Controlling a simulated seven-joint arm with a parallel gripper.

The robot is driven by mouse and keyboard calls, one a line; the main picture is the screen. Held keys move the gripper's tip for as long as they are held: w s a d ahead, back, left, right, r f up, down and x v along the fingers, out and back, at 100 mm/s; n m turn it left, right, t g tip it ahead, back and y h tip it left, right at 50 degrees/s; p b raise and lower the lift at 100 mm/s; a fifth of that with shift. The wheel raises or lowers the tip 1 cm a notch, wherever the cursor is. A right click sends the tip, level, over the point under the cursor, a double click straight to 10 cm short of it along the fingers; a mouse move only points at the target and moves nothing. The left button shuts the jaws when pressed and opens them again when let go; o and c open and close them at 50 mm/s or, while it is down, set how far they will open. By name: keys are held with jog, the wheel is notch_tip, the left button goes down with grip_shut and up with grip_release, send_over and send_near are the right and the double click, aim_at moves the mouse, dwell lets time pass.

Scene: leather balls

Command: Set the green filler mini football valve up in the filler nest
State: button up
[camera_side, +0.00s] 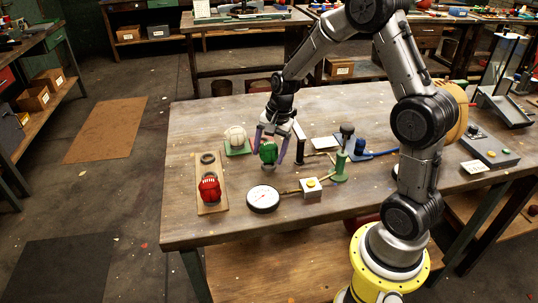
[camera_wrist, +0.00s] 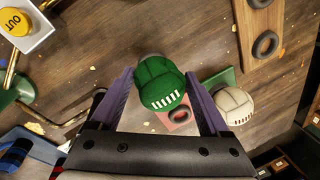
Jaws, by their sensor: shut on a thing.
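The green mini football (camera_side: 268,151) is between the two purple fingers of my gripper (camera_side: 270,155), which is shut on it. In the wrist view the green ball (camera_wrist: 158,80) shows a row of white lacing marks on its lower side; I cannot make out a valve. Behind it in that view is a pinkish pad with a dark ring (camera_wrist: 178,115), partly hidden by the ball; this may be the filler nest. The pad is hard to see in the side view, and I cannot tell the gap between ball and ring.
A white ball (camera_side: 236,135) sits on a green pad to the left. A wooden board (camera_side: 212,179) holds a red ball (camera_side: 209,187) and an empty dark ring. A round gauge (camera_side: 263,199), an OUT box (camera_side: 311,187) and a green stand (camera_side: 339,170) are close by.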

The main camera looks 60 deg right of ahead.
jog(key=shift+f, duration=0.65)
jog(key=shift+f, duration=0.15)
jog(key=o, duration=1.3)
